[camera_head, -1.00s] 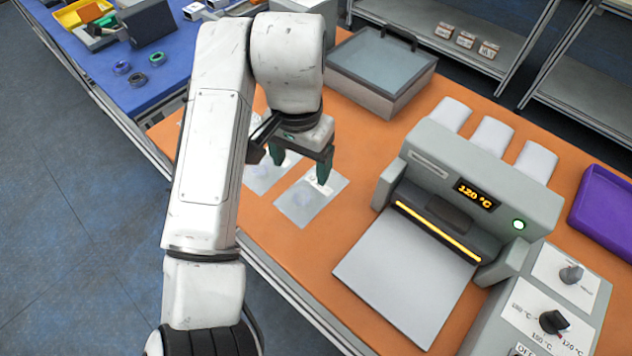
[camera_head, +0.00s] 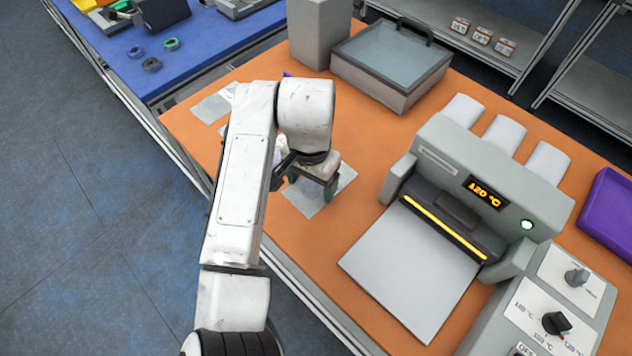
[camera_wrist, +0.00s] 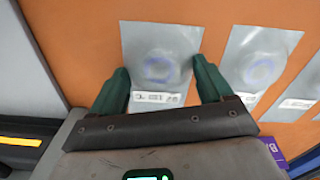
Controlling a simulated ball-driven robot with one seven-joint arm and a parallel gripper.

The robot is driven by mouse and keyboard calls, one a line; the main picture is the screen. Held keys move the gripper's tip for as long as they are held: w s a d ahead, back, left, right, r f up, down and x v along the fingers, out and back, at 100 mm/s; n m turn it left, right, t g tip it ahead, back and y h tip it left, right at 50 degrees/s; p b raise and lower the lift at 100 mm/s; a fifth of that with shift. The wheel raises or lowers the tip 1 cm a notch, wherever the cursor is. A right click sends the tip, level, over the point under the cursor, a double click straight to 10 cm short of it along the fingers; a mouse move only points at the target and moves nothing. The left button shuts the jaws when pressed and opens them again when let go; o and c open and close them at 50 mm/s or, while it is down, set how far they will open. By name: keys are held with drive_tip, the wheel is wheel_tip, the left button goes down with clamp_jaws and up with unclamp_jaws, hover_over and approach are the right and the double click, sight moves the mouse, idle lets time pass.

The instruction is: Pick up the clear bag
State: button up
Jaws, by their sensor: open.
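A flat clear bag (camera_head: 303,205) lies on the orange table, partly hidden under my gripper (camera_head: 312,192). In the wrist view the same bag (camera_wrist: 160,35) shows a bluish ring inside and a white printed label at its near end. My gripper (camera_wrist: 158,72) is open, with its two green fingers on either side of the bag's label end. Nothing is held between them. Whether the fingertips touch the bag or table cannot be told. A second clear bag (camera_wrist: 258,58) lies to the right in the wrist view, with part of another (camera_wrist: 300,103) beyond it.
A heat sealer (camera_head: 480,185) with a lit 120 °C display and a flat plate (camera_head: 410,260) stands right of the bag. A glass-lidded box (camera_head: 395,60) is behind. A purple tray (camera_head: 610,215) is far right. More bags (camera_head: 212,107) lie at the left.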

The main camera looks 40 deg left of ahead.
drive_tip(key=c, duration=1.2)
drive_tip(key=shift+o, duration=0.2)
